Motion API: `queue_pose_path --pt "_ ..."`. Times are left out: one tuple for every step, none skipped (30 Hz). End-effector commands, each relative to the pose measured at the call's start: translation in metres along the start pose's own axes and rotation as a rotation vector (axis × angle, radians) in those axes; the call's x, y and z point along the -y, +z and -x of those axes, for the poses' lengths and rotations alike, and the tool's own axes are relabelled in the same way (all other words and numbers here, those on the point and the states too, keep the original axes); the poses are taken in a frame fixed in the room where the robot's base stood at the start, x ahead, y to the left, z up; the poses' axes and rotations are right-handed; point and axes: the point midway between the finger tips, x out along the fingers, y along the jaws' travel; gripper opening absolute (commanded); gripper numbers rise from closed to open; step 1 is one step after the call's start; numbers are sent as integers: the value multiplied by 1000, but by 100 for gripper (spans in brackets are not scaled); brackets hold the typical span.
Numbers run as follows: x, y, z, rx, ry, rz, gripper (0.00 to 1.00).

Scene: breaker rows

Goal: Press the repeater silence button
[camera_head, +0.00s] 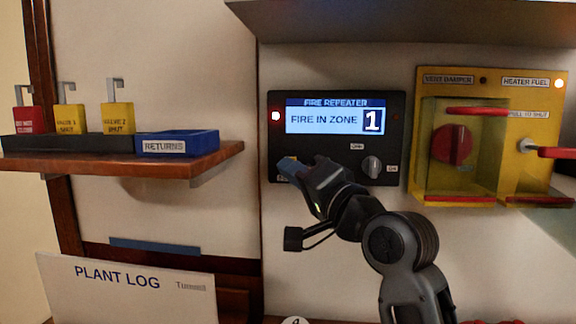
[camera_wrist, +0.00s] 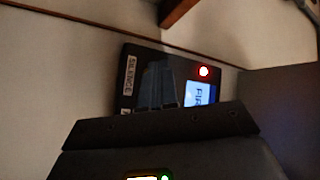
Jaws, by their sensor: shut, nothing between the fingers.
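The fire repeater (camera_head: 395,132) is a black panel on the wall. A bit of the yellow silence button (camera_head: 291,160) shows beside the fingertips; the rest is hidden. In the wrist view the blue fingers (camera_wrist: 156,88) are over the panel beside the "SILENCE" label (camera_wrist: 129,75). I cannot tell whether they touch the button.
A rotary knob (camera_head: 372,167) is on the panel, right of my gripper. A yellow box (camera_head: 478,85) with red handles is on the wall at right. A plant log (camera_head: 120,295) is below.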

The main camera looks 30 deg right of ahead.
Motion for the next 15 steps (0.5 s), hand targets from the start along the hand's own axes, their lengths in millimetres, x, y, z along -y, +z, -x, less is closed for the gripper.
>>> queue_pose_path --pt "1 0 1 -1 1 0 0" --pt "2 0 2 -1 1 0 0" --pt "2 1 3 -1 2 0 0" --pt "3 2 4 -1 2 0 0" --pt "3 2 4 -1 2 0 0" --pt "3 3 5 -1 2 0 0" --pt "3 3 5 -1 2 0 0" --pt "3 3 5 -2 2 0 0" --pt "3 3 5 -2 2 0 0" --pt "3 3 5 -2 2 0 0" --pt "3 3 5 -2 1 0 0" --pt "3 3 5 -1 2 0 0" --pt "3 3 6 -1 1 0 0" --pt "4 3 6 -1 2 0 0" --pt "5 4 7 -1 2 0 0"
